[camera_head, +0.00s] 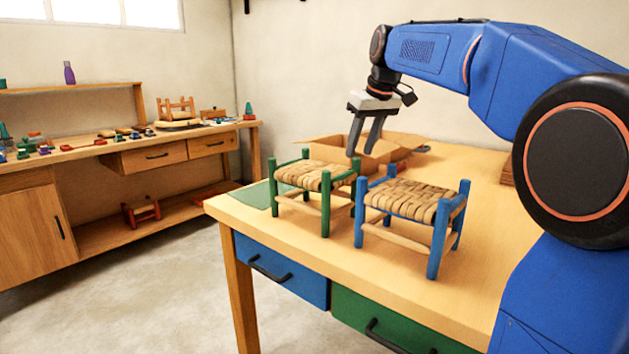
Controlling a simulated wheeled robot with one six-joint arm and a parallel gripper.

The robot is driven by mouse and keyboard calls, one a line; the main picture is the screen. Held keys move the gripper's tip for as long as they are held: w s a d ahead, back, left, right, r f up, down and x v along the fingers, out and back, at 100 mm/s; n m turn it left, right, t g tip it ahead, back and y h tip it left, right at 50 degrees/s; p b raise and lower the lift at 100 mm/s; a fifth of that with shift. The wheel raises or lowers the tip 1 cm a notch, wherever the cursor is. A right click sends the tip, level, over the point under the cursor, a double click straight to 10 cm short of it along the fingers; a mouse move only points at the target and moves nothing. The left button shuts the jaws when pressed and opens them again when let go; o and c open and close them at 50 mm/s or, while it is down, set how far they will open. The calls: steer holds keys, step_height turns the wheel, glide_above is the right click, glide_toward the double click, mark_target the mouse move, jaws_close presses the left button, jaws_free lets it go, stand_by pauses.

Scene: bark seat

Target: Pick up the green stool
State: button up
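The green stool (325,203) stands upright on the wooden table, near its left end. It has green legs and a woven bark seat. My gripper (361,154) hangs above and behind the right side of the green stool, fingers pointing down. Its two fingers look apart, with nothing visible between them. In the picture one fingertip overlaps the stool's back right corner; I cannot tell whether it touches.
A blue stool (440,236) with a woven seat stands close on the right of the green one. An open cardboard box (320,151) is behind. A green mat (250,196) lies at the left. A workbench (95,150) with small items stands along the left wall.

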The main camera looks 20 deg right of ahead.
steer(key=shift+x, duration=1.1)
steer(key=shift+c, duration=0.6)
jaws_close()
